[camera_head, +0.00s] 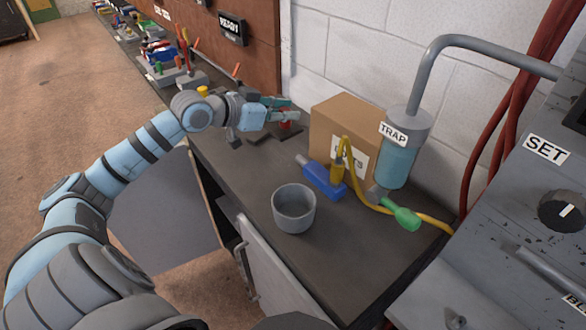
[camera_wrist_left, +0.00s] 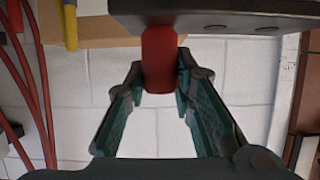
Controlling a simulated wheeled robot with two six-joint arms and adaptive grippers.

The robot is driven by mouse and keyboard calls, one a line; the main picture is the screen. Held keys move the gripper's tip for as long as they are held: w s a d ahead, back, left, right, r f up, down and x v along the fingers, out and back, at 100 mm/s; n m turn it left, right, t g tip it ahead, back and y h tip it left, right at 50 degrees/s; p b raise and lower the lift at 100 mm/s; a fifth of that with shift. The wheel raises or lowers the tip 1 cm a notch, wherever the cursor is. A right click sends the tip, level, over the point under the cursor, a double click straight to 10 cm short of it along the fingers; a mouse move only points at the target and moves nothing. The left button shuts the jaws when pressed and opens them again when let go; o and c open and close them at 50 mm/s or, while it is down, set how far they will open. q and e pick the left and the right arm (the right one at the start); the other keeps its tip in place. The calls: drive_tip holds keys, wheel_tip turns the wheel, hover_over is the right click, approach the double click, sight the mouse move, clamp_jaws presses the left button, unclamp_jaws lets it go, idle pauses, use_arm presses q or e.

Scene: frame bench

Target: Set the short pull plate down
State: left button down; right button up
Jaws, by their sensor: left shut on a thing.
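My left gripper (camera_head: 284,107) reaches over the bench, just left of the cardboard box. Its teal fingers are shut on a red grip, seen in the left wrist view (camera_wrist_left: 159,60). The grip joins a dark plate with bolt-like spots, which I take as the short pull plate (camera_wrist_left: 225,20). I cannot tell whether the plate touches the bench. My right gripper is not in view.
A cardboard box (camera_head: 336,118), a TRAP bottle (camera_head: 398,165), a blue tool (camera_head: 322,181) and a yellow hose (camera_head: 362,195) stand right of the gripper. A grey cup (camera_head: 293,210) is nearer. Bare bench (camera_head: 235,170) lies in front.

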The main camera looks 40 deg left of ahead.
use_arm(q)
wheel_tip(320, 180, down, 17)
drive_tip(key=b, duration=0.3)
drive_tip(key=shift+r, duration=0.15)
drive_tip(key=shift+f, duration=0.4)
drive_tip(key=shift+f+b, duration=0.1)
drive_tip(key=shift+b, duration=0.25)
drive_tip(key=c, duration=1.4)
unclamp_jaws()
drive_tip(key=shift+s, duration=0.1)
drive_tip(key=shift+o, duration=0.2)
